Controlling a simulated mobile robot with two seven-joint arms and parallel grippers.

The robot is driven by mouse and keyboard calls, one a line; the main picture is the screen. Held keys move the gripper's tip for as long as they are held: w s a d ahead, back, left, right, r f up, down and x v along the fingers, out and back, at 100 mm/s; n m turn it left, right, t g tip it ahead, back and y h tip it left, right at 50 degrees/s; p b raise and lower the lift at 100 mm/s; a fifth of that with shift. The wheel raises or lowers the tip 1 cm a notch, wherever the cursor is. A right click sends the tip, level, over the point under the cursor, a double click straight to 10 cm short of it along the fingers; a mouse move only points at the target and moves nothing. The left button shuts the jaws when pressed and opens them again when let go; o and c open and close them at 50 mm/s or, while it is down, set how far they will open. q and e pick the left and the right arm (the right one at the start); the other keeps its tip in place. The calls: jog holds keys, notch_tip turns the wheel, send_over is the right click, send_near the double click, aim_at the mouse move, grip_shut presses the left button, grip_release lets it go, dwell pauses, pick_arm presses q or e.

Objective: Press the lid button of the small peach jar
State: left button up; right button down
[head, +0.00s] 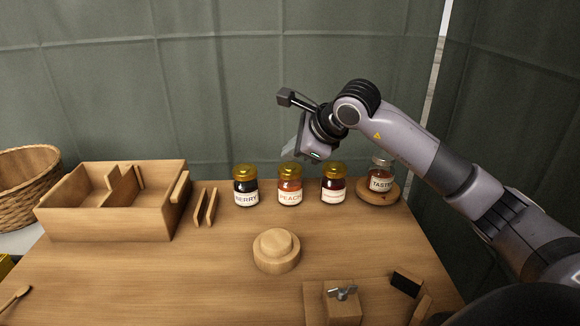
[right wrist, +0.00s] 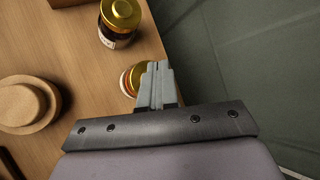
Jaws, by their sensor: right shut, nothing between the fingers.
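The small peach jar (head: 290,190) has a gold lid, orange-brown contents and a white label reading PEACH. It stands upright on the table between the berry jar (head: 245,187) and another dark jar (head: 333,186). My right gripper (head: 291,154) is shut and empty, pointing down just above the peach jar's lid. In the right wrist view its fingers (right wrist: 156,84) cover part of the peach jar (right wrist: 126,80), so the lid's middle is hidden. I cannot tell whether the fingertips touch the lid. My left gripper is not in view.
A glass TASTE jar (head: 381,176) stands on a round wooden base at the right. A round wooden block (head: 276,251) sits in front of the jars. A divided wooden box (head: 108,222) and a wicker basket (head: 30,172) are at the left. A wall is close behind.

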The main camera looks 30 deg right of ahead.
aim_at(293, 169)
jog(key=shift+f, duration=0.1)
dwell(0.7)
jog(key=shift+f+b, duration=0.3)
jog(key=shift+b, duration=0.1)
jog(key=shift+f+b, duration=0.4)
jog(key=shift+f, duration=0.05)
dwell(0.4)
jog(key=shift+r, duration=0.1)
jog(key=shift+r+p, duration=0.6)
jog(key=shift+r, duration=0.1)
notch_tip(293, 169, up, 5)
jog(key=p, duration=0.4)
dwell(0.3)
dwell(0.8)
